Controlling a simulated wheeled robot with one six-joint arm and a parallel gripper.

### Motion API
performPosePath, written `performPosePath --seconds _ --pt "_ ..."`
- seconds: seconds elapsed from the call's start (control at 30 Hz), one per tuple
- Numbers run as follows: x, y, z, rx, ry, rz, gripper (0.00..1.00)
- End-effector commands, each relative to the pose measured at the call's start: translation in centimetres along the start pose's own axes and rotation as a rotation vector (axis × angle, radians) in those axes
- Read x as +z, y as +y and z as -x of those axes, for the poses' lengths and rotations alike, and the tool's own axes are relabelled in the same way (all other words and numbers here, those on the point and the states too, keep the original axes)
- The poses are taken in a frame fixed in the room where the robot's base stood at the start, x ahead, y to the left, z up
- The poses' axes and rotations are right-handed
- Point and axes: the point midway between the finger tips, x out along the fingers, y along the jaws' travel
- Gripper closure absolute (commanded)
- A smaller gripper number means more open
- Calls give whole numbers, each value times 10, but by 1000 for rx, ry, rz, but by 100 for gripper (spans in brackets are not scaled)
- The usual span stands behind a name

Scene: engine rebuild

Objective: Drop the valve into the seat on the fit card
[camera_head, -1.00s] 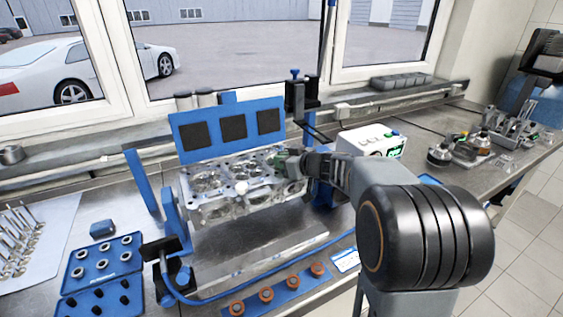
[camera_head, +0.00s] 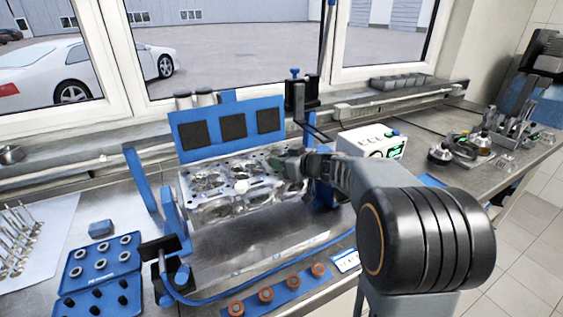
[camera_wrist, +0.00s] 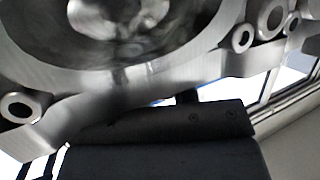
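The metal cylinder head (camera_head: 236,190) sits in a blue stand in the middle of the bench. My gripper (camera_head: 287,162) is at the right end of the head, close against it; its fingertips are hard to make out. In the wrist view the head's metal (camera_wrist: 130,85) fills the upper part, with a round chamber and bolt holes. A dark part of my gripper (camera_wrist: 160,150) spans the bottom; no fingers or held valve can be made out. Several valves (camera_head: 18,240) lie on a white sheet at the far left. A small white card (camera_head: 345,261) lies at the bench front; its print is unreadable.
A blue tray of rings (camera_head: 100,262) and a blue strip with several orange-brown rings (camera_head: 285,296) lie in front. A blue panel with dark squares (camera_head: 230,128) stands behind the head. A white box (camera_head: 370,142) stands to the right, with metal assemblies beyond.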

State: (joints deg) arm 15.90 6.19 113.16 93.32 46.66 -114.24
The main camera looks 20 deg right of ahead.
Motion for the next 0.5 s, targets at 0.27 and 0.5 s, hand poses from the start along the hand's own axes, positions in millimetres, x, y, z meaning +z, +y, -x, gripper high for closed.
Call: performPosePath --seconds 0.27,0.5 --pt "0 -1 0 -3 0 0 64" --pt "0 -1 1 -4 0 1 64"
